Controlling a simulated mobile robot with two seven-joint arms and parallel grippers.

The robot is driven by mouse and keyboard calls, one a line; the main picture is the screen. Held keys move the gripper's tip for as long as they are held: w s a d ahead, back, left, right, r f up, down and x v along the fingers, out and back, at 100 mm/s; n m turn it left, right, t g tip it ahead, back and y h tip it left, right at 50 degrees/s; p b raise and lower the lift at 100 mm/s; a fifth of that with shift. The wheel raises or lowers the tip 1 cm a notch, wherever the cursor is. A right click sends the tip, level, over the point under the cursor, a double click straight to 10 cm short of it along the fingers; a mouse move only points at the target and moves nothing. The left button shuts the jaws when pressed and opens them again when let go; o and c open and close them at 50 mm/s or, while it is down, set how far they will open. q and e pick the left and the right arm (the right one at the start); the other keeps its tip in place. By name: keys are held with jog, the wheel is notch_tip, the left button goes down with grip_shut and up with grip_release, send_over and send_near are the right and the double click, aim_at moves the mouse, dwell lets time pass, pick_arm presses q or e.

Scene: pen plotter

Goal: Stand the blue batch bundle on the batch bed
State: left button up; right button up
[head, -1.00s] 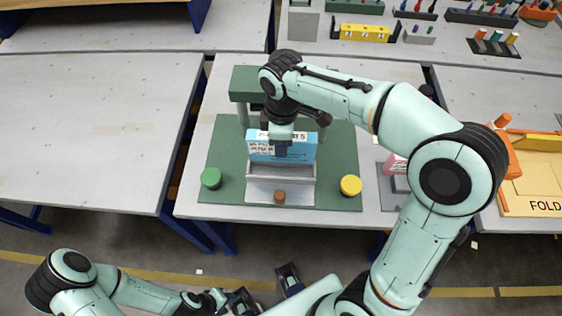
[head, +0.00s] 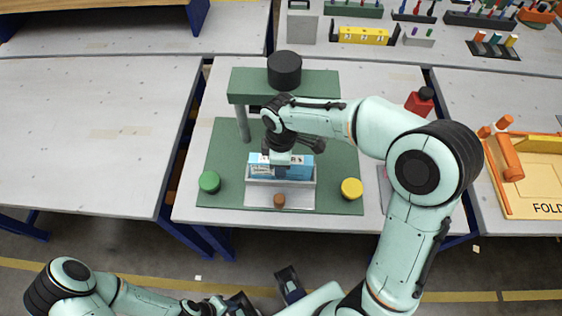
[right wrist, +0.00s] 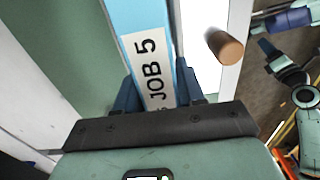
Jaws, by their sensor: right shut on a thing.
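The blue batch bundle (head: 301,167) stands upright on edge at the grey batch bed (head: 285,196), its lower part behind the bed's front wall. Whether its underside touches the bed floor is hidden. My right gripper (head: 282,170) is above the bed and shut on the bundle. In the right wrist view the bundle (right wrist: 133,20), with a white "JOB 5" label, lies between the fingers of the right gripper (right wrist: 158,95). My left gripper (head: 264,292) is open and empty low in the head view, in front of the table.
The bed sits on a green base plate (head: 222,155) under a green press frame (head: 245,85) with a black knob (head: 284,70). A green button (head: 209,181) and a yellow button (head: 351,188) flank the bed. A brown knob (head: 279,200) is at its front.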

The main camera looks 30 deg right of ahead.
jog(key=o, duration=1.2)
jog(key=shift+f, duration=0.1)
jog(key=shift+c, duration=0.2)
jog(key=shift+r, duration=0.25)
notch_tip(320, 180, up, 12)
jog(key=shift+f+p, duration=0.1)
jog(key=shift+p, duration=0.9)
